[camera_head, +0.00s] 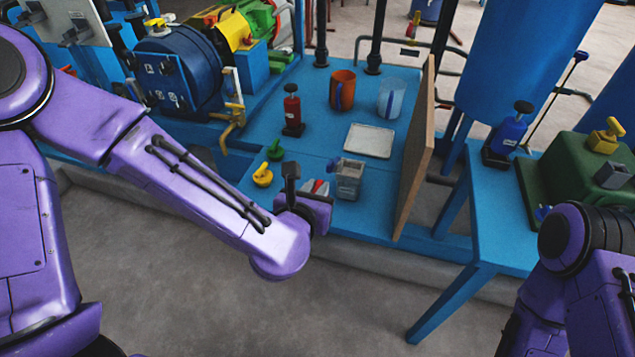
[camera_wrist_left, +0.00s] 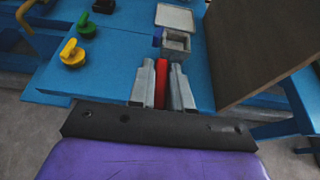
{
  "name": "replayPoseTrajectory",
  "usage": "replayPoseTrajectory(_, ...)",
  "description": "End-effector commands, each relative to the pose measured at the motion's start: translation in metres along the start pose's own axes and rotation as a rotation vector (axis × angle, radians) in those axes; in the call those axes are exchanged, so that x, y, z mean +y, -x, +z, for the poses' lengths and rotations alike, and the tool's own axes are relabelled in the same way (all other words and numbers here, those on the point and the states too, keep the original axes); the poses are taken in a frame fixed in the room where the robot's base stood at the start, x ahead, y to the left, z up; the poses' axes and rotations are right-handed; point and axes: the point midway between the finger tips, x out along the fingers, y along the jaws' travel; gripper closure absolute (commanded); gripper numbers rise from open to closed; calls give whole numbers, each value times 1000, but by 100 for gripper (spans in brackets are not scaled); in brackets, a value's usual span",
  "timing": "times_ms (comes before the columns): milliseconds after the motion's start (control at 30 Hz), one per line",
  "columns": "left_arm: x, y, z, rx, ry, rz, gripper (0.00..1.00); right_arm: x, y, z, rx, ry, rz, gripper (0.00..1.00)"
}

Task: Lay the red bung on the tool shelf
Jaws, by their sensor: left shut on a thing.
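The red bung (camera_wrist_left: 161,86) is between the two grey fingers of my left gripper (camera_wrist_left: 162,84) in the left wrist view. The fingers are shut on it. In the head view, my left gripper (camera_head: 316,187) is over the front part of the blue shelf top (camera_head: 318,107), and only a little red shows between the fingers. I cannot tell whether the bung touches the surface. No label marks which surface is the tool shelf. My right arm shows at the lower right of the head view; its gripper is out of sight.
A grey open box (camera_head: 348,178) stands just beyond my left gripper. Yellow (camera_head: 263,175) and green (camera_head: 275,151) knobbed pieces are to its left. A white tray (camera_head: 370,140), red bottle (camera_head: 292,111), orange mug (camera_head: 342,90) and pale mug (camera_head: 391,98) stand behind. An upright board (camera_head: 415,150) bounds the right.

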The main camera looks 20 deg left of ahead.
Motion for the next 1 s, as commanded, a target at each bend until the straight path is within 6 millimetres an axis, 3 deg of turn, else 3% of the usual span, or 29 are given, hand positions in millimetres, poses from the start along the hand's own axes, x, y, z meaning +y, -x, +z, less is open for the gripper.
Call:
replayPoseTrajectory(33, 7, -15, -6, -3, 6, 5, 100, -1, -13, 6, -1, 0, 0, 57)
replayPoseTrajectory(233, 36, -72, -6, 1, 0, 3, 100, -1, -8, 3, 0, 0, 0, 57)
replayPoseTrajectory(400, 49, -110, -32, 2, -3, 0, 100, -1, -15, 6, 0, 0, 0, 57)
replayPoseTrajectory(667, 59, -135, -47, 2, -2, 0, 100, -2, -19, 8, 0, 0, 0, 57)
replayPoseTrajectory(800, 58, -145, -71, 3, -3, -1, 100, -2, -24, 10, 0, 0, 0, 57)
replayPoseTrajectory(1000, 59, -145, -72, 0, 0, -1, 100, -2, -23, 10, 0, 0, 0, 57)
